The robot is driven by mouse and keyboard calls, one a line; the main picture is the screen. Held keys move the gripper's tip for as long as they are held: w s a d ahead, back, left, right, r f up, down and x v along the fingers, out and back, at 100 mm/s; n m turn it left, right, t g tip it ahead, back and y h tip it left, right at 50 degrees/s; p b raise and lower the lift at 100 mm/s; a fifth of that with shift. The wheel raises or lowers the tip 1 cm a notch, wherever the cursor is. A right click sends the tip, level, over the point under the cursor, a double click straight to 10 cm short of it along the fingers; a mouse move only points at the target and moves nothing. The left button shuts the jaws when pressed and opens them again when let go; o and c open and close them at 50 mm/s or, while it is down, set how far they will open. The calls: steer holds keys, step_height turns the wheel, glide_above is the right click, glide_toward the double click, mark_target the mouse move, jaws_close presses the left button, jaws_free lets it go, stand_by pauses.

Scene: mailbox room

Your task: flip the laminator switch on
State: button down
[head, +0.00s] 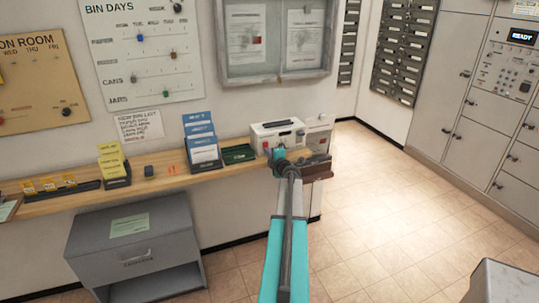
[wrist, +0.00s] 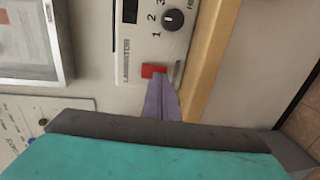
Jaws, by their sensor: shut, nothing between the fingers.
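The laminator (head: 262,137) is a white box at the right end of the wooden shelf in the head view. The wrist view shows its pale front panel (wrist: 128,50), turned sideways, with the word LAMINATOR. In the head view my arm hides part of the laminator's front.
A black dial (wrist: 173,19) numbered 1 to 3 sits on the same panel. The wooden shelf (head: 227,161) runs along the wall, with blue leaflets (head: 201,139) and yellow leaflets (head: 111,160) left of the laminator. A grey cabinet (head: 138,246) stands below.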

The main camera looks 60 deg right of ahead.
steer(key=shift+w+d, duration=0.3)
steer(key=shift+w, duration=0.05)
